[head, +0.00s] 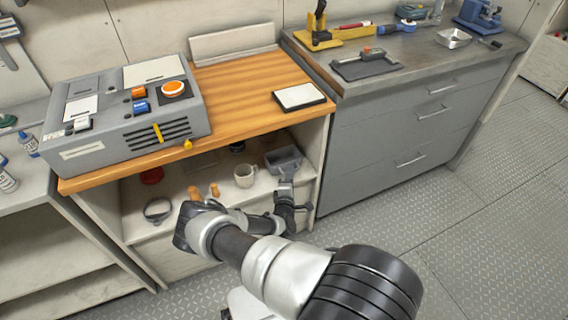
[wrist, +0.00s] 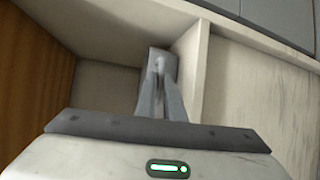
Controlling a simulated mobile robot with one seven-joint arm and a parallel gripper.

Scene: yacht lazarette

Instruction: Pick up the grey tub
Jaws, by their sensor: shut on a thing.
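The grey tub (head: 283,160) is at the right end of the open shelf under the wooden worktop, near the right side wall. My gripper (head: 286,184) reaches in from the front and is shut on the near side of the tub. In the wrist view my gripper's fingers (wrist: 161,90) come together on a grey part of the tub (wrist: 158,54). Most of the tub is hidden there behind the fingers. I cannot tell whether the tub touches the shelf.
A white mug (head: 244,176) stands left of the tub. Further left are orange-brown handles (head: 214,190), a dark ring-shaped item (head: 158,209) and a red item (head: 151,175). The worktop (head: 238,90) is above, and the shelf's side wall (head: 313,165) is close on the right.

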